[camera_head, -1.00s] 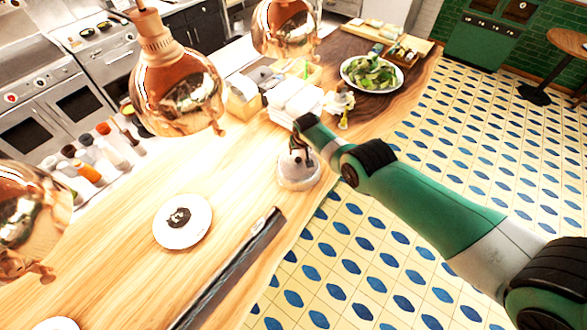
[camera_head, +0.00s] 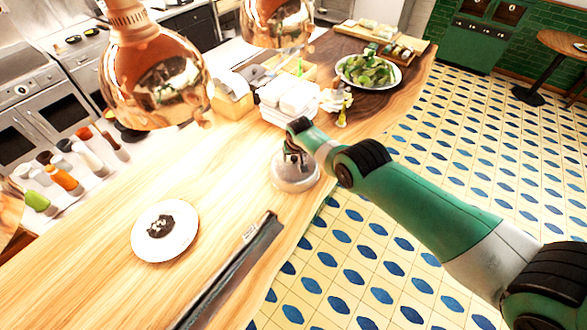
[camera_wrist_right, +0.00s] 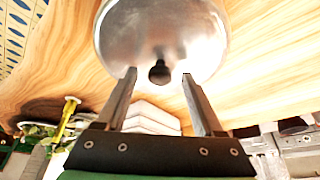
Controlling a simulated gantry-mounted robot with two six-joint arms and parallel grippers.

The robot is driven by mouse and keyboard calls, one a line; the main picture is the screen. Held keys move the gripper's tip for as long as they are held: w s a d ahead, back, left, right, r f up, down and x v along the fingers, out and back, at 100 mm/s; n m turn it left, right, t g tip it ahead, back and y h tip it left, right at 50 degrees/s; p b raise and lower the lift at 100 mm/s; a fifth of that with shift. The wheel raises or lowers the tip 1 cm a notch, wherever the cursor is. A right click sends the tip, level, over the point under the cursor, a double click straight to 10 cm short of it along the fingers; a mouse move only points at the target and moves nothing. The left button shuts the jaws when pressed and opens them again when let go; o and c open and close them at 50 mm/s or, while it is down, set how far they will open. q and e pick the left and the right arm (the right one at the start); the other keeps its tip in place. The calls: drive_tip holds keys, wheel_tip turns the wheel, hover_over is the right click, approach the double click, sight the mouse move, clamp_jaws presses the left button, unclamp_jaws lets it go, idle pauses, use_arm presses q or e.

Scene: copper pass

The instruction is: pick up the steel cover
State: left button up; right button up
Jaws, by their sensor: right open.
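The steel cover (camera_head: 295,176) is a shiny round dome standing on the wooden counter, near the edge on the floor side. In the right wrist view the cover (camera_wrist_right: 158,30) shows its dark knob, which lies between the two fingers with a gap on both sides. My right gripper (camera_wrist_right: 158,76) is open and empty, with its fingertips close to the dome. In the head view my right gripper (camera_head: 293,156) is just above the cover, and the wrist partly hides the knob. My left gripper is not in view.
A white plate (camera_head: 151,245) with dark food lies left of the cover. A dark rail (camera_head: 225,280) runs along the counter's front edge. White containers (camera_head: 287,100) and a salad plate (camera_head: 368,72) stand behind. Copper lamps (camera_head: 155,80) hang over the counter.

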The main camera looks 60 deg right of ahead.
clamp_jaws()
drive_tip(key=shift+r, duration=0.15)
idle(0.4)
